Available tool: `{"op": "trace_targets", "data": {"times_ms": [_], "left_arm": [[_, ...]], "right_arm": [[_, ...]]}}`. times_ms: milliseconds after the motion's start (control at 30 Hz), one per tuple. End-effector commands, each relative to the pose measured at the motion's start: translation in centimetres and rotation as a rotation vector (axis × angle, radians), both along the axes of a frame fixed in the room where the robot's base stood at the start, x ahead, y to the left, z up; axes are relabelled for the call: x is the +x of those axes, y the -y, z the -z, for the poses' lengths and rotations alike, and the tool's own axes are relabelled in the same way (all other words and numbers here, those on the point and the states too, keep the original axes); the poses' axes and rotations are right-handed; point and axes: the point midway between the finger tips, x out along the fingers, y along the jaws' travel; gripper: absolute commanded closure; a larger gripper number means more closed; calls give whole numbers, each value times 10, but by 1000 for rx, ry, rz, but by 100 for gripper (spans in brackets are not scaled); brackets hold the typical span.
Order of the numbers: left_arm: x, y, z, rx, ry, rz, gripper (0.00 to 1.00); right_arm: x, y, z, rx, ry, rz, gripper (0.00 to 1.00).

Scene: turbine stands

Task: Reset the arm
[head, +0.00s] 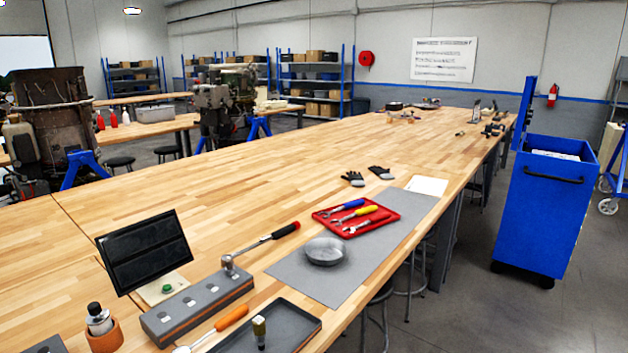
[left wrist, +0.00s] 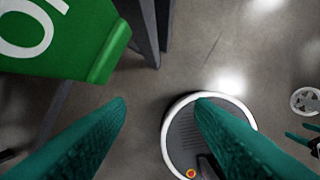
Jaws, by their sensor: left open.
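My left gripper (left wrist: 161,103) shows in the left wrist view as two green textured fingers, spread wide apart. It is open, with nothing between the fingers, above a grey floor (left wrist: 200,60). Neither of my arms shows in the head view.
A long wooden workbench (head: 265,165) fills the head view. On it are a grey mat (head: 345,275), a red tool tray (head: 330,213), a metal bowl (head: 325,251), a dark screen (head: 145,252) and a torque wrench (head: 262,241). A blue cart (head: 540,215) stands right of the bench.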

Motion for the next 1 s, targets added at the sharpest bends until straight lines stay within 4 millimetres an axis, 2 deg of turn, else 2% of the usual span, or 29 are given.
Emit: {"op": "trace_targets", "data": {"times_ms": [33, 167, 200, 267, 400, 500, 600, 733, 867, 1000], "left_arm": [[-2, 0, 22, 1, -16, 1, 51], [-14, -1, 88, 4, -44, 6, 51], [-21, -2, 111, 5, -54, 7, 51], [-34, -4, 146, 6, -70, 10, 51], [-77, -10, 216, 11, -105, 19, 51], [-113, -16, 254, 13, -128, 24, 51], [-147, -23, 279, 17, -145, 28, 51], [-178, -29, 297, 20, -160, 33, 51], [-192, -32, 302, 20, -164, 35, 51], [-193, -32, 303, 20, -164, 35, 51]], "right_arm": [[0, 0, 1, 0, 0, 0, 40], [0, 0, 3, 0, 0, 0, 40], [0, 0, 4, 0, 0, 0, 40], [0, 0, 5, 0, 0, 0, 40], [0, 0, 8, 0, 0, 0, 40], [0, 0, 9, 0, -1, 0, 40], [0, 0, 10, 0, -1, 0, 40], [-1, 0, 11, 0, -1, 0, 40], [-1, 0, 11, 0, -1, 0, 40], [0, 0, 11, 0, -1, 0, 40]]}}
